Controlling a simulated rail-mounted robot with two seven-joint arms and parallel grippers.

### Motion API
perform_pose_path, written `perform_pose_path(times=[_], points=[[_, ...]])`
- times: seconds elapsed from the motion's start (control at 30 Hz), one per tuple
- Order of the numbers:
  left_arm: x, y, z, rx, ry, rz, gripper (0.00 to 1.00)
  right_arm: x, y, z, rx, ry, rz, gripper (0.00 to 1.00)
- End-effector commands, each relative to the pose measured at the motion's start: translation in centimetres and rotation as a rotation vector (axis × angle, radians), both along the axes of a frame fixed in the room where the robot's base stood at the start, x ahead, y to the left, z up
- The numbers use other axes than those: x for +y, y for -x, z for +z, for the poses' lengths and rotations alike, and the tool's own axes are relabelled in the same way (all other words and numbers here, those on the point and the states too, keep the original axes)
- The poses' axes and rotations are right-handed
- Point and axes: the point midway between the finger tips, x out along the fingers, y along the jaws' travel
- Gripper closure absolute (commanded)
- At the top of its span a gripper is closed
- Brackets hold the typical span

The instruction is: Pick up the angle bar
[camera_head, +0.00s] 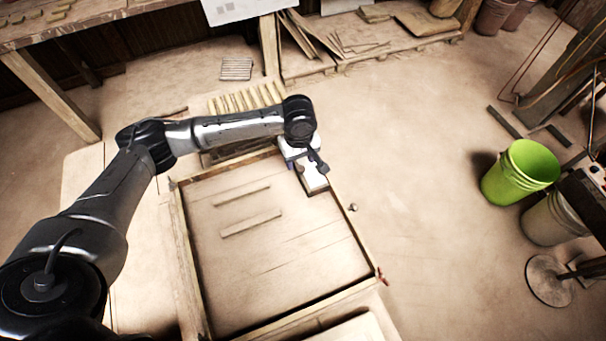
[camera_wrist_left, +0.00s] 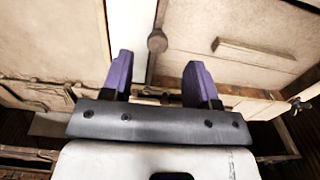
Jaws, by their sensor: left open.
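My left gripper (camera_head: 310,166) hangs over the far right corner of a wooden frame. In the left wrist view its two purple fingers (camera_wrist_left: 160,75) are spread apart with nothing gripped. A pale narrow strip with a dark edge (camera_wrist_left: 143,40), perhaps the angle bar, runs away from me between and beyond the fingers. A round brown knob (camera_wrist_left: 157,41) is beside it. In the head view a small white piece (camera_head: 313,180) shows just below the fingers. I cannot tell whether it is the same strip. My right gripper is not in view.
The wooden frame (camera_head: 360,243) holds a flat board with two thin wooden strips (camera_head: 242,196) on it. A slatted rack (camera_head: 243,98) stands behind my left arm. A green bucket (camera_head: 505,183) and a grey bucket (camera_head: 545,222) stand at right.

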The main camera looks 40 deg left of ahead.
Motion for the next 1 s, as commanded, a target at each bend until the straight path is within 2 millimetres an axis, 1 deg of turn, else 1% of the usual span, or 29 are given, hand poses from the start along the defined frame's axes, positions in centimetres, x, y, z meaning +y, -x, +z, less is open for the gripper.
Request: perform_pose_path(times=[0.17, 0.4, 0.47, 0.57, 0.73, 1.0], points=[[-0.1, -0.1, -1.2, 0.0, 0.0, 0.0, 0.46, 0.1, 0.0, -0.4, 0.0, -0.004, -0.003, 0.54], [-0.1, -0.2, -4.3, 0.0, -0.001, 0.0, 0.46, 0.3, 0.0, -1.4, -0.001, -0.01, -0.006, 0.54], [-0.1, -0.2, -4.9, 0.0, -0.001, 0.0, 0.46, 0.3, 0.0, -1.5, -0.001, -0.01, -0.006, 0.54], [-0.1, -0.2, -5.2, -0.001, 0.0, 0.0, 0.46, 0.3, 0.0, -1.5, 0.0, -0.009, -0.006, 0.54], [-0.1, -0.2, -5.1, -0.001, 0.0, -0.001, 0.46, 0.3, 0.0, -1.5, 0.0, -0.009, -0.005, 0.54], [-0.1, -0.2, -5.1, -0.001, 0.0, -0.001, 0.72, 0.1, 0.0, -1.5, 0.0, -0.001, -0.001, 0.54]])
